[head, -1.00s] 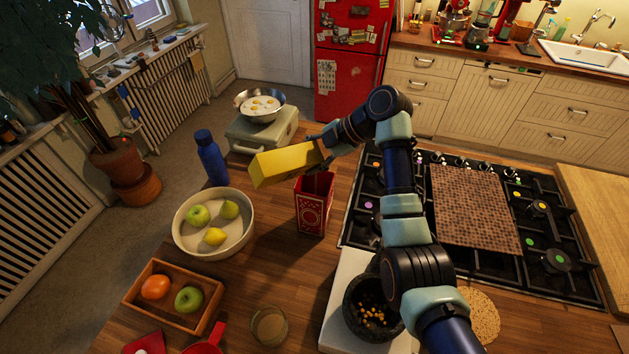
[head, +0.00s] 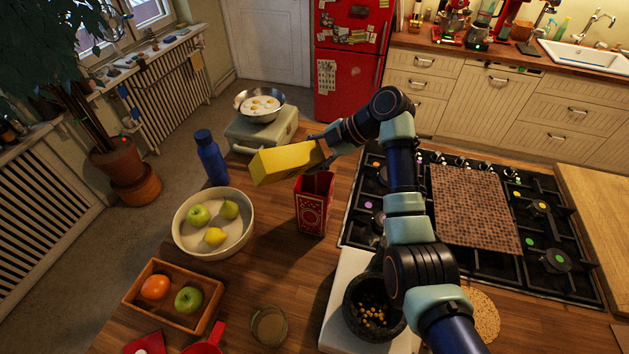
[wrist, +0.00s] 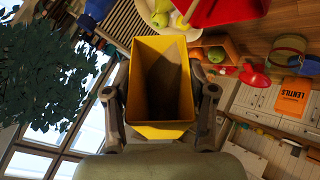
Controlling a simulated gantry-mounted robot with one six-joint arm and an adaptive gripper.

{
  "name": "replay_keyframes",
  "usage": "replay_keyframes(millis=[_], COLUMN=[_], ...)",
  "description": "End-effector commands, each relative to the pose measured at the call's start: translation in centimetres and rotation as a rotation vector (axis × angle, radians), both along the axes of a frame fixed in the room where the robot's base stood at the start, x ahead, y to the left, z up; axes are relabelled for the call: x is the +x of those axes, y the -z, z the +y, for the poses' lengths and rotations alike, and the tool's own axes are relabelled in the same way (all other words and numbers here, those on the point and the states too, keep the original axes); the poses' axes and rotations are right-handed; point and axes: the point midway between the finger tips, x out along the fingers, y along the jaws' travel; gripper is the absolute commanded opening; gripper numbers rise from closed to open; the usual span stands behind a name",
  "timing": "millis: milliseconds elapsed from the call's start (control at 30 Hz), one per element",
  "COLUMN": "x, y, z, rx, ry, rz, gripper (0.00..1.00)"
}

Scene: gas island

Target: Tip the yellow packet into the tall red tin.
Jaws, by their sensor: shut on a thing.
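The yellow packet (head: 285,163) is held in the air in my gripper (head: 318,152), tilted well over onto its side. My gripper is shut on it, with a finger on each side in the wrist view (wrist: 160,108). The wrist view looks into the packet's open end (wrist: 162,80), where a brownish-grey inside shows. The tall red tin (head: 312,210) stands upright on the wooden counter, just below and to the right of the packet. Its top is open and looks dark inside. Part of the red tin also shows at the top of the wrist view (wrist: 228,10).
A cream bowl of fruit (head: 183,243) stands left of the tin, with a blue bottle (head: 211,158) behind it. A wooden fruit tray (head: 140,303), a glass (head: 269,326) and a dark mortar (head: 352,312) are nearer.

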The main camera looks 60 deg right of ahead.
Motion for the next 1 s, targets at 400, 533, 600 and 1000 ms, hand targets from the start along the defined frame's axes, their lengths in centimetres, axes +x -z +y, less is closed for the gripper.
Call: replay_keyframes(millis=[400,533,600,1000], x=[-0.08,-0.1,-0.12,-0.19], y=[-0.05,-0.04,-0.04,-0.02], z=[-0.14,-0.17,-0.2,-0.29], rx=[0.019,0.024,0.028,0.047], ry=[0.0,0.001,0.001,0.0], rz=[-0.014,-0.016,-0.018,-0.031], gripper=[0.0,0.0,0.0,0.0])
